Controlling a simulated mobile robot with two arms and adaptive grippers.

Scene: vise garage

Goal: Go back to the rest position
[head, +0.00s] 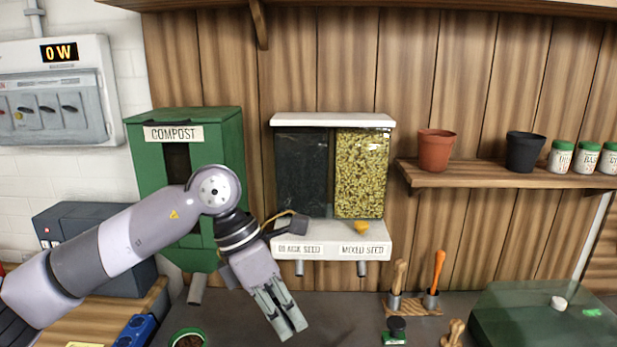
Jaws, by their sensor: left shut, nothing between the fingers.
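My left gripper (286,319) is shut and empty. It points down over the dark worktop, below and in front of the seed dispenser (331,122). My left arm comes in from the left and passes in front of the green compost box (213,120). The gripper's body is close to the left end of the dispenser's white base in the picture; I cannot tell how far apart they are in depth. My right gripper is not in view.
A green-rimmed pot (188,336) stands at the front edge, left of the gripper. Tools with wooden (399,275) and orange (437,270) handles stand to the right, beside a green translucent cover (545,315). A shelf (500,176) holds pots and jars.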

